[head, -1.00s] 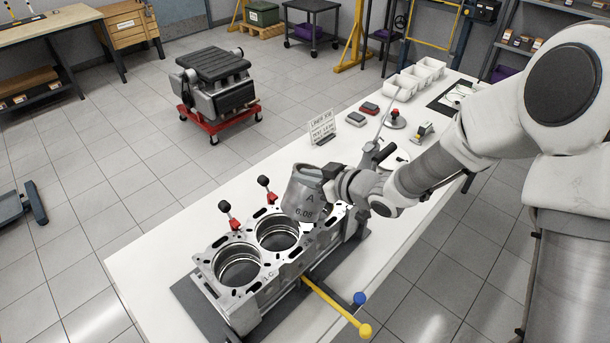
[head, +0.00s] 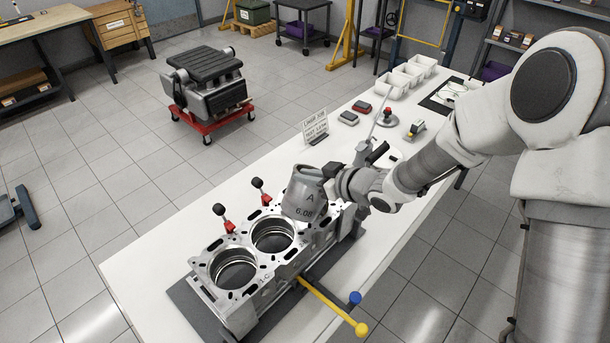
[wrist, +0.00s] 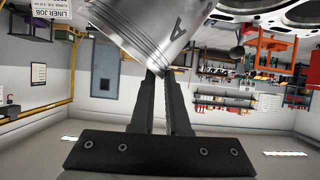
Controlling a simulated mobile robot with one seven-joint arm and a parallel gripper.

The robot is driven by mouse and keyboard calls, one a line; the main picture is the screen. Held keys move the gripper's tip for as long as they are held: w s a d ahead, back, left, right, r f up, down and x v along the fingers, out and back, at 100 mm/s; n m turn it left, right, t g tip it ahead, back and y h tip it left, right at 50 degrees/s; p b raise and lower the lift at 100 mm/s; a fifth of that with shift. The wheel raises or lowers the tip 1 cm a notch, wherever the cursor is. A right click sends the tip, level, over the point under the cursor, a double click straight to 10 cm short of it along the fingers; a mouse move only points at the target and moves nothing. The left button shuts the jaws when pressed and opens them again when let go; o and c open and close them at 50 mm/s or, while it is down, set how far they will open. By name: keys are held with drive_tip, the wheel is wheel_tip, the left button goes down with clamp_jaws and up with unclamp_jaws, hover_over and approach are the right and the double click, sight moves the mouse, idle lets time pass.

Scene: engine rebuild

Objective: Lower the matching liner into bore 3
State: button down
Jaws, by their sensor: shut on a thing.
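My gripper (head: 328,180) is shut on a grey metal liner (head: 304,195) marked "A" and "6.08". The liner is tilted and held over the far right part of the engine block (head: 240,300). In the wrist view the dark fingers (wrist: 166,95) meet the liner's edge, and the liner (wrist: 150,30) fills the top middle. Two round bores show in the block, a near-left bore (head: 236,275) and a middle bore (head: 273,236). The deck right of the middle bore is partly hidden by the liner and gripper. I cannot tell whether the liner touches the block.
Two red clamps with black knobs (head: 229,227) stand along the block's left edge. A yellow-knobbed bar (head: 335,308) sticks out at its front right. A liner job sign (head: 315,127), small blocks and white bins (head: 408,75) stand farther back. The bench's left side is clear.

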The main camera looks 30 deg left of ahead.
drive_tip(key=shift+w+d+r+p, duration=0.1)
drive_tip(key=shift+w+d+p, duration=0.15)
drive_tip(key=shift+w, duration=0.35)
drive_tip(key=shift+w+d+r+p, duration=0.1)
drive_tip(key=shift+w+p, duration=0.25)
drive_tip(key=shift+w, duration=0.2)
drive_tip(key=shift+w+r+p, duration=0.15)
drive_tip(key=shift+r+p, duration=0.35)
drive_tip(key=shift+p, duration=0.05)
idle(0.7)
drive_tip(key=shift+f, duration=0.3)
drive_tip(key=shift+f+b, duration=0.1)
drive_tip(key=shift+b, duration=0.25)
